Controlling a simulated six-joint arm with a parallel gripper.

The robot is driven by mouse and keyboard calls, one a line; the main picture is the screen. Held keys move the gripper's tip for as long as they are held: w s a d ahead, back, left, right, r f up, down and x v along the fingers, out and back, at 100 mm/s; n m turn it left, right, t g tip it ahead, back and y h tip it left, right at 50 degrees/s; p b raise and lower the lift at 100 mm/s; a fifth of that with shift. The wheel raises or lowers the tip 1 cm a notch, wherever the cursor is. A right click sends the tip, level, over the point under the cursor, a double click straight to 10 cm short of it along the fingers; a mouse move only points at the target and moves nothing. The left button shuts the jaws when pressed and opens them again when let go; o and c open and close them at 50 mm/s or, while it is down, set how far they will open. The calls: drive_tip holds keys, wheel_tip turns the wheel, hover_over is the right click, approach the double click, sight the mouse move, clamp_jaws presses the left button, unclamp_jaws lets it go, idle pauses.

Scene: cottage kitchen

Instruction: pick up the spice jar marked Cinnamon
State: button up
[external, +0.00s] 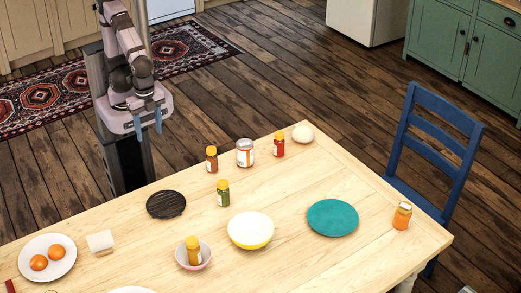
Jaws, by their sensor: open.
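Several small spice jars stand on the wooden table, and their labels are too small to read, so I cannot tell which says Cinnamon. A brown jar with an orange cap (211,160) stands near the far edge. A red jar with a yellow cap (279,146) stands right of it, beyond a can. A green jar with a yellow cap (223,195) is nearer the middle. A yellow-brown jar (194,253) is in a small pinkish bowl (207,260). My gripper (148,122) is open and empty, raised beyond the table's far edge, left of the jars, fingers pointing down.
A white can (245,153) stands close between the brown and red jars. A dark round board (166,205), a yellow-white bowl (250,231), a teal plate (333,217) and an orange jar (402,217) are on the table (300,265).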

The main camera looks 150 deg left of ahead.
drive_tip(key=f+n+g+h, duration=0.1)
drive_tip(key=f+n, duration=0.1)
drive_tip(key=r+n+t+h+b, duration=0.1)
drive_tip(key=n+t+h+b, duration=0.8)
drive_tip(key=n, duration=1.3)
hover_over(211, 153)
drive_tip(key=s+d+p, duration=0.2)
drive_tip(key=s+d, duration=0.1)
drive_tip(key=d, duration=0.1)
drive_tip(key=t+h, duration=0.2)
drive_tip(key=s+a+n+t+y+b, duration=0.1)
drive_tip(key=a+n+t, duration=0.3)
drive_tip(key=a, duration=0.3)
drive_tip(key=shift+t, duration=0.3)
wheel_tip(211, 153, down, 12)
drive_tip(key=shift+s+a+r, duration=0.1)
drive_tip(key=shift+r, duration=0.05)
drive_tip(key=shift+f, duration=0.3)
drive_tip(key=shift+p+x, duration=1.25)
drive_tip(key=shift+x, duration=1.85)
drive_tip(key=shift+w+d, duration=0.4)
drive_tip(key=shift+w, duration=0.05)
